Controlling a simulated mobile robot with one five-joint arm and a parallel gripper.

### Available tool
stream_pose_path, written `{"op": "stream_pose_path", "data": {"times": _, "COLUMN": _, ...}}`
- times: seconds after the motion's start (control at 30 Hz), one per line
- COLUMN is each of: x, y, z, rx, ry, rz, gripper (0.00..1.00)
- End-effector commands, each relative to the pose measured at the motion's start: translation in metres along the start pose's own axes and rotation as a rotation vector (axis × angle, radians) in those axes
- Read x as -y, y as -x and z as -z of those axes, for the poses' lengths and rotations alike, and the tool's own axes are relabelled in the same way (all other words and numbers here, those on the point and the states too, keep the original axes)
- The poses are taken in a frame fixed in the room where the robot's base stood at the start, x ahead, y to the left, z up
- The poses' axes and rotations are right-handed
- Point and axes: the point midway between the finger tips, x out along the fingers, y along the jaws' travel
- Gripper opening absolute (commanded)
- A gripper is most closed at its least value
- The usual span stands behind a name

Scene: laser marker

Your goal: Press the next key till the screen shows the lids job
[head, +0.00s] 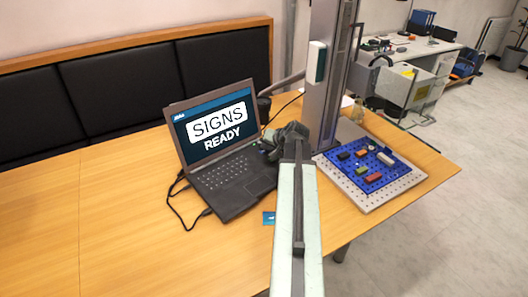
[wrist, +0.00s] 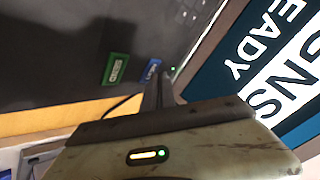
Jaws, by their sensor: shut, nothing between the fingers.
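The laptop (head: 232,183) stands open on the wooden table. Its screen (head: 226,147) reads "SIGNS READY"; part of the same words shows tilted at the right of the wrist view (wrist: 240,85). In the wrist view a blue key (wrist: 150,69), its label reading like "NEXT", lies on the dark laptop deck beside a green key (wrist: 116,69) that reads like "SEND". My gripper (head: 266,148) is shut and empty at the right side of the keyboard. Its fingertips (wrist: 161,76) are right next to the blue key; I cannot tell whether they touch it.
A blue pegboard (head: 362,187) with several small coloured blocks lies on a pale perforated plate right of my arm. A grey column (head: 325,80) stands behind it. Black cables run by the laptop's left side. The table's left part is clear.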

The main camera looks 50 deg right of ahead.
Motion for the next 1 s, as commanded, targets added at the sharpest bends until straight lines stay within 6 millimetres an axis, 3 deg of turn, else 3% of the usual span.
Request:
{"op": "stream_pose_path", "data": {"times": 0.57, "x": -0.002, "y": -0.003, "z": -0.002, "rx": 0.000, "ry": 0.000, "rz": 0.000, "gripper": 0.00}}
{"op": "stream_pose_path", "data": {"times": 1.0, "x": 0.006, "y": 0.008, "z": 0.006, "rx": 0.001, "ry": 0.001, "rz": 0.000, "gripper": 0.00}}
